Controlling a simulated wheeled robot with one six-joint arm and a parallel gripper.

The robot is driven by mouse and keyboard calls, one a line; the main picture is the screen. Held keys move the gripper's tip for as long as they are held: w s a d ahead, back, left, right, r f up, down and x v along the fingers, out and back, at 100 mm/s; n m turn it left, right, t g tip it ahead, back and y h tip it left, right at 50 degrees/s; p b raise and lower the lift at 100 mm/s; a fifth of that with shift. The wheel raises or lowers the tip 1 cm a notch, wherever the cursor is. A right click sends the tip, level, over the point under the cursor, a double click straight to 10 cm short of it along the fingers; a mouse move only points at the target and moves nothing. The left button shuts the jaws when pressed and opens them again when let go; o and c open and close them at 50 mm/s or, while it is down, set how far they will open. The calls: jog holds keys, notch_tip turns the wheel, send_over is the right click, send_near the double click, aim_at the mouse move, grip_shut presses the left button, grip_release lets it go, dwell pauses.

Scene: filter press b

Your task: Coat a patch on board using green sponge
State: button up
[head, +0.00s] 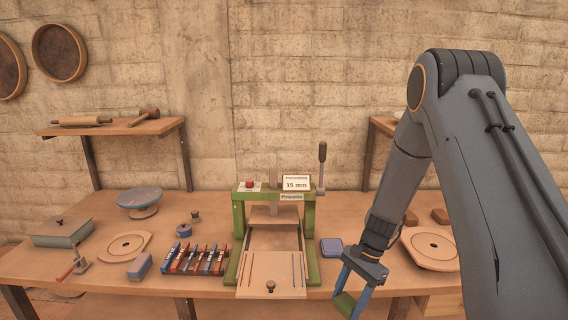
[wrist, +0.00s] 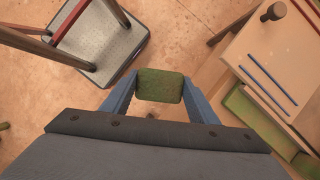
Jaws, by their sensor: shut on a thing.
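My gripper (head: 354,286) hangs low at the front edge of the table, right of the press. Its blue fingers are shut on the green sponge (head: 344,304). The sponge also shows in the wrist view (wrist: 160,86), a mossy green block squeezed between the fingertips, with floor beneath it. A flat pale wooden board (head: 271,283) lies at the front of the green press, with thin strips along both sides and a dark knob. Its corner shows at the right of the wrist view (wrist: 272,52), apart from the sponge. I cannot tell whether it is the task's board.
The green press (head: 308,215) stands mid-table with an upright lever. Left of it are several coloured blocks (head: 200,260) and a round-holed board (head: 125,247); another (head: 430,249) lies right, behind my arm. A blue-grey pad (head: 331,248) lies beside the press. A grey-topped stool (wrist: 97,45) stands below.

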aim_at(348, 319)
jog(key=f+n+h+b, duration=0.1)
jog(key=f+n, duration=0.1)
jog(key=n, duration=0.1)
jog(key=f+n+g+b, duration=0.1)
jog(key=f+n+b, duration=0.1)
jog(key=n, duration=0.1)
jog(key=s+f+n+g+h+b, duration=0.1)
jog(key=f+n, duration=0.1)
jog(key=shift+s+d+f+n+h+b, duration=0.1)
jog(key=shift+d+f+n+h+b, duration=0.1)
jog(key=shift+d+n+h+b, duration=0.15)
jog(key=n, duration=0.1)
jog(key=f+n+h+b, duration=0.1)
jog(key=n, duration=0.1)
jog(key=shift+d, duration=0.4)
jog(key=shift+s, duration=0.1)
